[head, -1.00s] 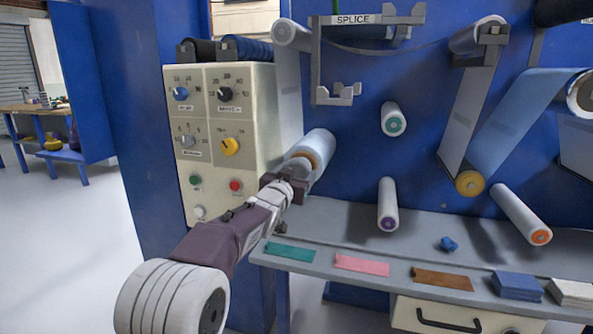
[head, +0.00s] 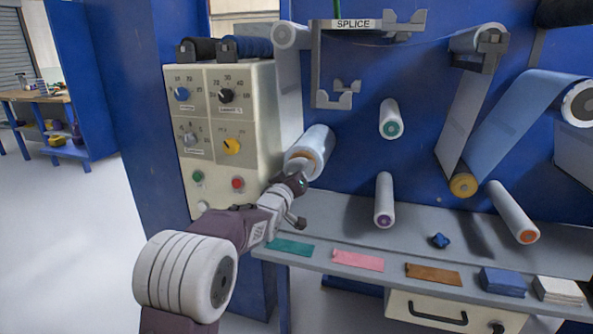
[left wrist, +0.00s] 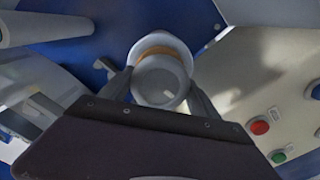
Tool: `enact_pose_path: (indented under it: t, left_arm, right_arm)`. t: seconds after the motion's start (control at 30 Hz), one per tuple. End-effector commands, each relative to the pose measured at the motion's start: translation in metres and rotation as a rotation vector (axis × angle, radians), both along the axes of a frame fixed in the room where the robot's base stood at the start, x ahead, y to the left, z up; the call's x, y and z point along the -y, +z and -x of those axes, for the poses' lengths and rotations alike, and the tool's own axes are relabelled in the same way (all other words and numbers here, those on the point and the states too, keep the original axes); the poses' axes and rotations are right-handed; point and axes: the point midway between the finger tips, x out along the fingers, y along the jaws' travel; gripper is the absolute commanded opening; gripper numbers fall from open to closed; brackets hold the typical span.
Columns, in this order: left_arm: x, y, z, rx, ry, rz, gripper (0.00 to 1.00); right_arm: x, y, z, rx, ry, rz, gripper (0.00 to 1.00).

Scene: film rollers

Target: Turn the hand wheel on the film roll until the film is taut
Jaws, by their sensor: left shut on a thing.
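The film roll (head: 318,143) is a pale cylinder on the blue panel, right of the control box. Its hand wheel (left wrist: 160,80) is a round white knob in front of an orange-brown core. My left gripper (head: 300,182) is at the front end of the roll and covers part of the wheel in the head view. In the left wrist view the fingers of my left gripper (left wrist: 160,88) lie on both sides of the wheel, shut on it. Film (head: 288,90) runs from the upper left roller (head: 290,36) down to the roll. My right gripper is out of view.
The cream control box (head: 228,130) with knobs and buttons stands close left of the gripper. Other rollers, such as one with a teal end (head: 391,120), stick out to the right. A grey shelf (head: 340,220) below holds coloured strips and a small blue knob (head: 440,240).

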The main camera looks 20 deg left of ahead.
Motion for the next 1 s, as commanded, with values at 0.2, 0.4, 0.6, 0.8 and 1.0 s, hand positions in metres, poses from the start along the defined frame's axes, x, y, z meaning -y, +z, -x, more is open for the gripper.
enact_pose_path:
  t: [0.2, 0.4, 0.6, 0.8, 1.0]
  left_arm:
    - [-0.0002, -0.0008, 0.0001, -0.004, 0.001, 0.035, 0.3]
    - [-0.0001, -0.0013, 0.0001, -0.004, 0.001, 0.04, 0.3]
    - [-0.0001, -0.0014, 0.0, -0.004, 0.001, 0.039, 0.3]
    - [-0.0001, -0.001, 0.0, -0.003, 0.0, 0.038, 0.93]
    - [-0.0001, -0.0003, 0.0007, -0.003, 0.0, 0.038, 0.93]
  right_arm:
    - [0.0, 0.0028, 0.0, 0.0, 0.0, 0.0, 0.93]
    - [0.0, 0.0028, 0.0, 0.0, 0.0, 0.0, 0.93]
    - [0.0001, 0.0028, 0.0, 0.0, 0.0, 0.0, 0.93]
    - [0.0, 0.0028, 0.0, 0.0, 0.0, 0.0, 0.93]
    - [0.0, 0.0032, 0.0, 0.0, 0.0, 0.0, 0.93]
